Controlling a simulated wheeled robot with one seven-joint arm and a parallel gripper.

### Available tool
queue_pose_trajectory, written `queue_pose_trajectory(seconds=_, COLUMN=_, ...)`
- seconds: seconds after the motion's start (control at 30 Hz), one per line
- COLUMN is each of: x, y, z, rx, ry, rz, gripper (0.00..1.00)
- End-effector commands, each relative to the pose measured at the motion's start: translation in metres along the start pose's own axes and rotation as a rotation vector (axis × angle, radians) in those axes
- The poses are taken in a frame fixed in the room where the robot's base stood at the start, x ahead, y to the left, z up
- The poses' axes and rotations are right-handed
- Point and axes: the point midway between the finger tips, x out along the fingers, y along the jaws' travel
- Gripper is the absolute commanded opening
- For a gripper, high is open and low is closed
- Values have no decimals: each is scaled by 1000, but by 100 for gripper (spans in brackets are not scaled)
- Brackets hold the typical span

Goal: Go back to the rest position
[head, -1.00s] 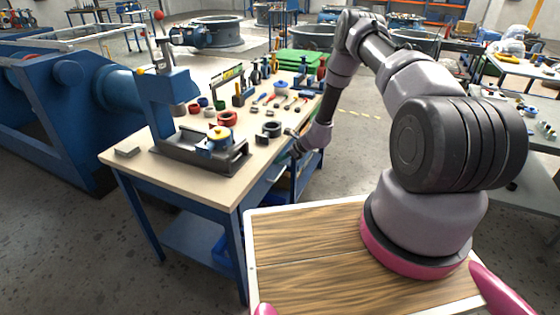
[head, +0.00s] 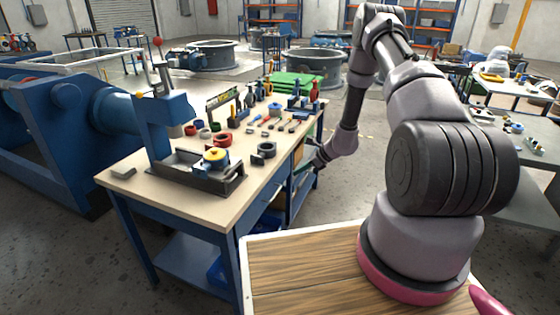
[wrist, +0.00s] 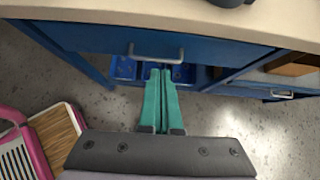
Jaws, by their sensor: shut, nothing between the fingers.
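My gripper (head: 308,165) hangs beside the right edge of the blue workbench (head: 165,196) in the head view. In the wrist view its two green fingers (wrist: 161,75) lie together, shut and empty. They point towards the bench front, below a drawer handle (wrist: 156,55). My arm reaches forward from the wooden-topped base and bends down at the wrist. I cannot tell from the views whether the fingertips touch the bench.
The bench top carries a blue press (head: 165,120), a yellow-topped part (head: 215,156) and several loose tools and rings. Blue bins (wrist: 125,68) sit under the bench. Another table (head: 525,145) stands at the right. Floor between them is clear.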

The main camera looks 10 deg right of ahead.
Motion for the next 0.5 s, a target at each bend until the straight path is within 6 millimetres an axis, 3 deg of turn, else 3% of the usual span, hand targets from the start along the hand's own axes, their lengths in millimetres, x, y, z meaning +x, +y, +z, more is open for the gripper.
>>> queue_pose_trajectory(seconds=0.23, x=-69, y=-2, z=94, rx=-260, ry=-24, rz=24, gripper=0)
queue_pose_trajectory(seconds=0.5, x=-174, y=36, z=198, rx=-647, ry=-11, rz=64, gripper=0)
